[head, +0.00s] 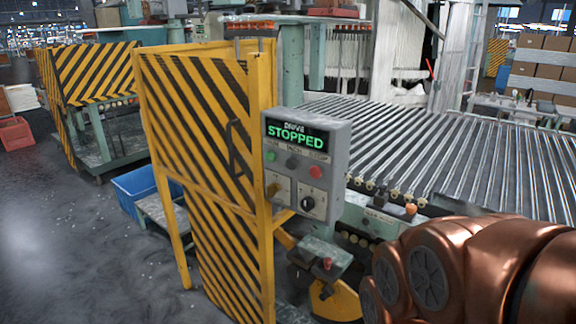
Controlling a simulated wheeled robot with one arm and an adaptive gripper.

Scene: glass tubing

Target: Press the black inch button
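A grey control box (342,150) is mounted at the right edge of a yellow-and-black striped guard. Its display (296,135) reads "DRIVE STOPPED" in green letters. Below the display is a row of three buttons. The black inch button (293,163) is in the middle, between a green button (271,156) on the left and a red button (316,171) on the right. Nothing covers the button row. My copper-coloured arm shows at the lower right, apart from the box in the picture. My gripper is not in view.
The striped guard (208,120) has a handle beside the box. A bed of metal rollers (450,150) lies behind to the right. A blue bin (133,184) stands left; open floor (70,240) lies at lower left.

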